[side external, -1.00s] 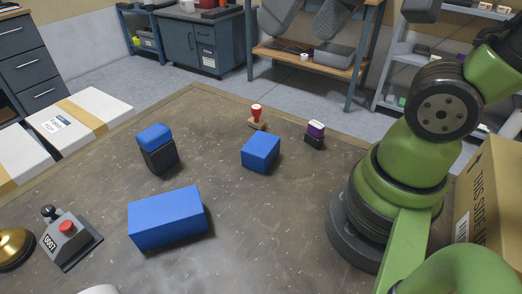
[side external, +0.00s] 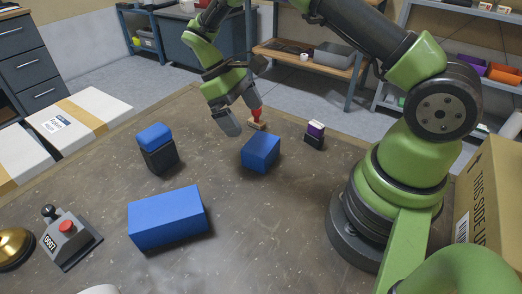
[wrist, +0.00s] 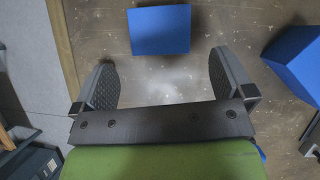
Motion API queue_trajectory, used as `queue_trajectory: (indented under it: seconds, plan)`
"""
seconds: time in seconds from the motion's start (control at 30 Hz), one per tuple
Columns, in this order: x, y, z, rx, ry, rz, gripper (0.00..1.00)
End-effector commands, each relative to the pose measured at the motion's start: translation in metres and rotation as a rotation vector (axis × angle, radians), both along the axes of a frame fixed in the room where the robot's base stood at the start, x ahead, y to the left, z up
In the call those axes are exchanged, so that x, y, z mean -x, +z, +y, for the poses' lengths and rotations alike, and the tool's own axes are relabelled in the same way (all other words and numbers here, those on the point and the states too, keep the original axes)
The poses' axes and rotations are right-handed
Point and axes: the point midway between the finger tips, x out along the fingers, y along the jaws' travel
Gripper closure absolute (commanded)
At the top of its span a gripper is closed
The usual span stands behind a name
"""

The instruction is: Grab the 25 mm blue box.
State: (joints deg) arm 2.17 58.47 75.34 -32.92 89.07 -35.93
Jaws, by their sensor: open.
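A small blue box (side external: 261,152) stands on the brown table. A larger, longer blue box (side external: 168,218) lies nearer the front left. No size marking is readable on either. My gripper (side external: 240,108) is open and empty, above the table and up and left of the small box. In the wrist view a blue box (wrist: 160,30), apparently the small one, shows ahead of my open fingers (wrist: 162,80), roughly centred between them and not touched. Another blue box (wrist: 295,62) is cut by the right edge there.
A black block with a blue top (side external: 156,148) stands left of the small box. A red-handled stamp (side external: 257,119) is close behind it, and a purple-and-white stamp (side external: 315,134) stands to its right. A red-button control box (side external: 69,236) sits front left. Table between the boxes is clear.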

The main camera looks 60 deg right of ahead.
Motion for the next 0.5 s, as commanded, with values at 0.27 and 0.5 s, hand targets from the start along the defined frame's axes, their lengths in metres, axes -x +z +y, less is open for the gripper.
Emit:
queue_trajectory:
  seconds: [0.27, 0.5]
  plan:
    - [0.017, -0.033, -0.004, 0.0, 0.007, 0.019, 0.0]
    - [0.028, -0.052, -0.006, 0.0, 0.006, 0.016, 0.0]
